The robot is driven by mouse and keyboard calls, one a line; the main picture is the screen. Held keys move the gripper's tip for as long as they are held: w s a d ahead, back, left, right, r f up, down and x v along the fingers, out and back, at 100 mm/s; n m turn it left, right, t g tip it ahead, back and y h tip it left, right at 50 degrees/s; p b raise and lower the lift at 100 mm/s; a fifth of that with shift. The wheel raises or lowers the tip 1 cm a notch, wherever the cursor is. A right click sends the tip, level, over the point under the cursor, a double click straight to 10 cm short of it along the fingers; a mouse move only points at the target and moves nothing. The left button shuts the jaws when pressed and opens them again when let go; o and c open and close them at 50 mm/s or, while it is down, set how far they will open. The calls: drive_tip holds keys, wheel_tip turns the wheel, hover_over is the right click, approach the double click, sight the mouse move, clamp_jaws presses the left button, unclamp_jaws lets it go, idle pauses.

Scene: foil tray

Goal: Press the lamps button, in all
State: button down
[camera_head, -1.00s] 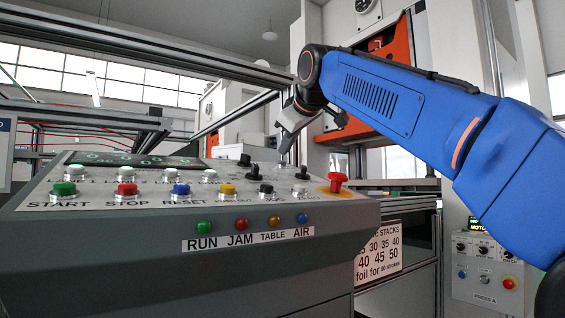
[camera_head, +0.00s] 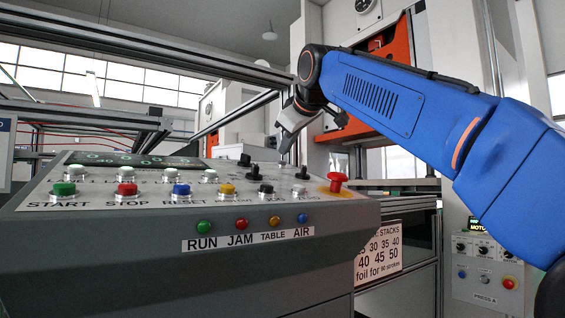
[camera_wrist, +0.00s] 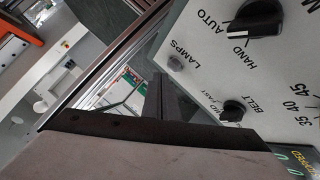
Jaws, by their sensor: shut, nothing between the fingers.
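The lamps button (camera_wrist: 175,63) is a small round grey button beside the printed word LAMPS, near the edge of the pale panel in the wrist view. I cannot pick it out for certain in the head view. My gripper (camera_head: 285,146) is shut and empty, pointing down over the far right part of the control panel (camera_head: 100,203). In the wrist view its dark fingers (camera_wrist: 166,98) show below the lamps button in the picture. I see no contact between the fingers and the button.
A HAND/AUTO knob (camera_wrist: 256,18) and a BELT knob (camera_wrist: 232,110) stand near the lamps button. A red button (camera_head: 337,181) is at the panel's right end. Coloured buttons, including a green START button (camera_head: 64,189), line the front. A metal frame rail (camera_head: 170,46) crosses above.

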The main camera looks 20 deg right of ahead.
drive_tip(key=shift+f, duration=0.1)
idle(0.3)
drive_tip(key=shift+w+f, duration=0.1)
drive_tip(key=shift+f, duration=0.2)
drive_tip(key=shift+w+a+f, duration=0.1)
drive_tip(key=shift+f, duration=0.35)
idle(1.1)
drive_tip(key=shift+r, duration=0.1)
drive_tip(key=shift+s+r, duration=0.2)
drive_tip(key=shift+r, duration=0.55)
drive_tip(key=r, duration=0.1)
drive_tip(key=s+r, duration=0.1)
drive_tip(key=r, duration=0.2)
drive_tip(key=shift+s+d+r, duration=0.2)
drive_tip(key=shift+d+r, duration=0.1)
drive_tip(key=shift+r, duration=0.1)
idle(0.8)
